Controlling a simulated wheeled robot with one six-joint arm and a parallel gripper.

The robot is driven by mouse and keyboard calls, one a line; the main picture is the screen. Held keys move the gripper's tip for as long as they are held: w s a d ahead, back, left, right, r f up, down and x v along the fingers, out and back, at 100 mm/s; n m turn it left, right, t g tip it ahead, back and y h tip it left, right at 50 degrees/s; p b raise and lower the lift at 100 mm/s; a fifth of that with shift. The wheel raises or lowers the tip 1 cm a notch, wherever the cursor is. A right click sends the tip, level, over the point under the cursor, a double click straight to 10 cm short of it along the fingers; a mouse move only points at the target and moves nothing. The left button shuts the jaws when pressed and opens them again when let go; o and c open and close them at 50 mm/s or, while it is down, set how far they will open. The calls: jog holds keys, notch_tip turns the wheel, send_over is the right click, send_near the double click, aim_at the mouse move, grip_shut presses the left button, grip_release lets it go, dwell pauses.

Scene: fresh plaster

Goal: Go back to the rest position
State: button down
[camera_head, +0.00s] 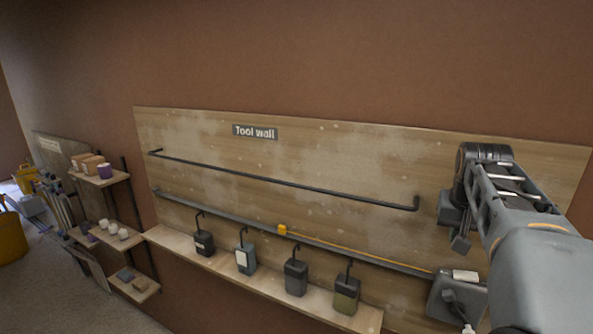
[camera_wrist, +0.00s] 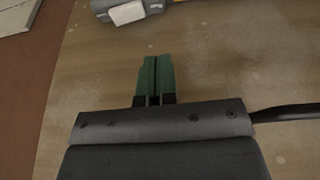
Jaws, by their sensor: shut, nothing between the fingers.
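My gripper (camera_head: 460,243) is in front of the right part of the wooden tool wall board (camera_head: 330,150), at the right of the head view. In the wrist view its two green fingers (camera_wrist: 155,62) lie side by side against each other, with nothing between them. Beyond the fingertips, at the top of the wrist view, is part of a grey device with a white label (camera_wrist: 127,13). In the head view this device (camera_head: 445,300) sits at the lower right of the board, below my gripper. My arm reaches up from the lower right corner.
A black upper rail (camera_head: 290,184) ends left of my gripper. Several hooked containers (camera_head: 297,277) stand along a wooden ledge (camera_head: 190,252). Small shelves (camera_head: 105,180) are at the left. The wall above is bare.

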jog(key=s+a+f+n, duration=0.2)
jog(key=s+a+f, duration=0.2)
jog(key=a+f, duration=0.1)
jog(key=s+a+f+n+t+y, duration=0.1)
jog(key=s+a+f, duration=0.2)
jog(key=a+f, duration=0.2)
jog(key=s+a+f+n+y, duration=0.1)
jog(key=s+a+f, duration=0.3)
jog(key=a, duration=0.6)
jog(key=shift+s+f+n+t, duration=0.3)
jog(key=shift+f+n+t, duration=0.1)
jog(key=shift+f+n, duration=0.35)
